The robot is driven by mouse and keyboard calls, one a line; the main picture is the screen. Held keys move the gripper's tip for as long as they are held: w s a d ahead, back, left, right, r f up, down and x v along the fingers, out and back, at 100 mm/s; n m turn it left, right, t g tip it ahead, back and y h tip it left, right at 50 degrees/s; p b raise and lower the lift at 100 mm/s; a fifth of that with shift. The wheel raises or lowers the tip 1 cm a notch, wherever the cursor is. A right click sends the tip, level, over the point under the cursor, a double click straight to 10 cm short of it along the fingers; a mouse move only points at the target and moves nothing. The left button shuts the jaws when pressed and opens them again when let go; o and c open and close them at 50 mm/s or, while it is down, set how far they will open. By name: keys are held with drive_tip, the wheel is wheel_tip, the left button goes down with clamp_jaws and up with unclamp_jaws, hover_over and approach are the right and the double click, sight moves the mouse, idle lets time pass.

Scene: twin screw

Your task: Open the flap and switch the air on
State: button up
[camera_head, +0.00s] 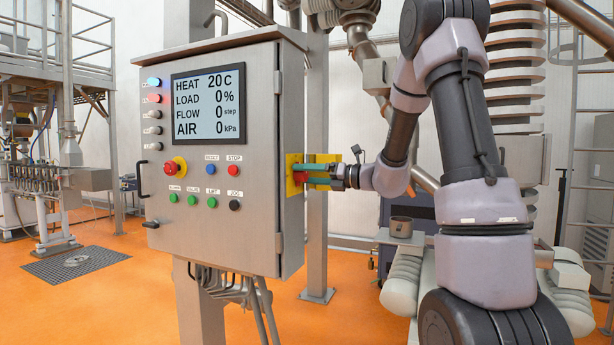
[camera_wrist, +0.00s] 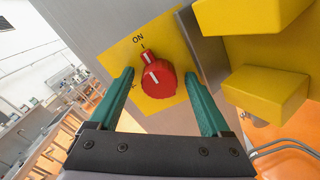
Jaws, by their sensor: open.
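A red knob (camera_wrist: 158,84) with a white line sits on a yellow plate (camera_wrist: 176,48) marked ON. Its white line points roughly toward the I under ON; another label is partly hidden. The plate (camera_head: 292,176) is on the right side of the grey cabinet, with the knob (camera_head: 300,178) facing right. My gripper (camera_wrist: 157,79) is open, its green fingers on either side of the knob; contact cannot be told. It also shows in the head view (camera_head: 306,175). Yellow blocks (camera_wrist: 268,95), seemingly the flap swung aside, stand right of the knob, leaving it uncovered.
The cabinet (camera_head: 262,130) has a display (camera_head: 209,104) reading AIR 0 kPa, plus several buttons and a red emergency knob (camera_head: 175,166). A grey post (camera_head: 317,225) stands just behind the cabinet's side. Orange floor (camera_head: 110,290) is clear at the front left.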

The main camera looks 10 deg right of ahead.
drive_tip(key=shift+d, duration=0.1)
drive_tip(key=v, duration=1)
drive_tip(key=shift+s+d, duration=0.25)
drive_tip(key=s+a+f+n+g+h, duration=0.1)
drive_tip(key=s+a+n+g+h, duration=0.55)
drive_tip(key=s+n, duration=0.9)
drive_tip(key=s+d+n+t+h, duration=0.3)
drive_tip(key=s+n+h, duration=0.3)
drive_tip(key=n, duration=0.6)
drive_tip(key=shift+s+d+r+n, duration=0.3)
drive_tip(key=shift+s+n, duration=0.05)
drive_tip(key=shift+s, duration=0.8)
